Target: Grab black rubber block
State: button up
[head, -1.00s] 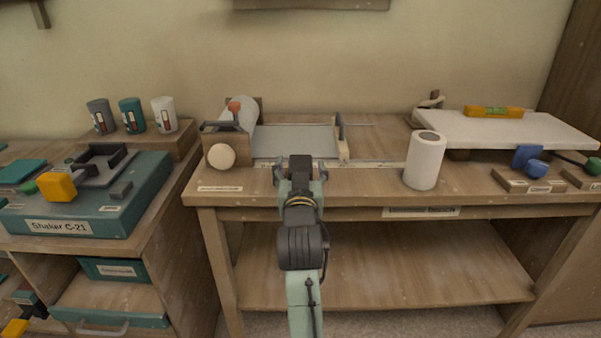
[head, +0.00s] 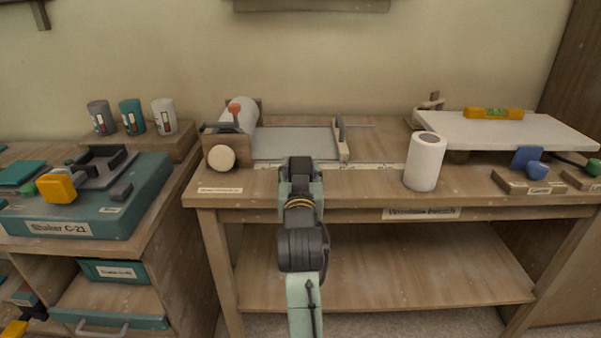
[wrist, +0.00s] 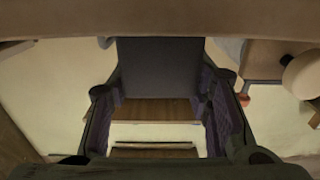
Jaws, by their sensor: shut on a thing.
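The black rubber block (head: 301,166) is at the front of the middle workbench, at the far end of my arm in the head view. In the wrist view the block (wrist: 158,66) is a dark, flat-faced shape between the two fingers. My gripper (head: 300,178) is shut on it, with a finger against each side. The gripper (wrist: 160,100) also shows in the wrist view. My wrist hides the block's lower part in the head view, and I cannot tell whether it touches the bench.
A grey plate (head: 294,143) with a handled bar lies behind the gripper. A round cream knob (head: 221,157) is to the left, and a white roll (head: 425,161) stands to the right. A white board (head: 505,130) carries a yellow level (head: 493,113). The teal shaker (head: 110,205) is far left.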

jog(key=shift+r, duration=0.1)
jog(key=shift+r, duration=0.55)
jog(key=shift+s+a+r, duration=0.15)
jog(key=shift+s+r, duration=0.1)
jog(key=shift+r, duration=0.35)
jog(key=shift+s+a+r, duration=0.1)
jog(key=shift+s+r, duration=0.1)
jog(key=shift+r, duration=0.35)
jog(key=s+a+b, duration=0.3)
jog(key=s+b, duration=0.4)
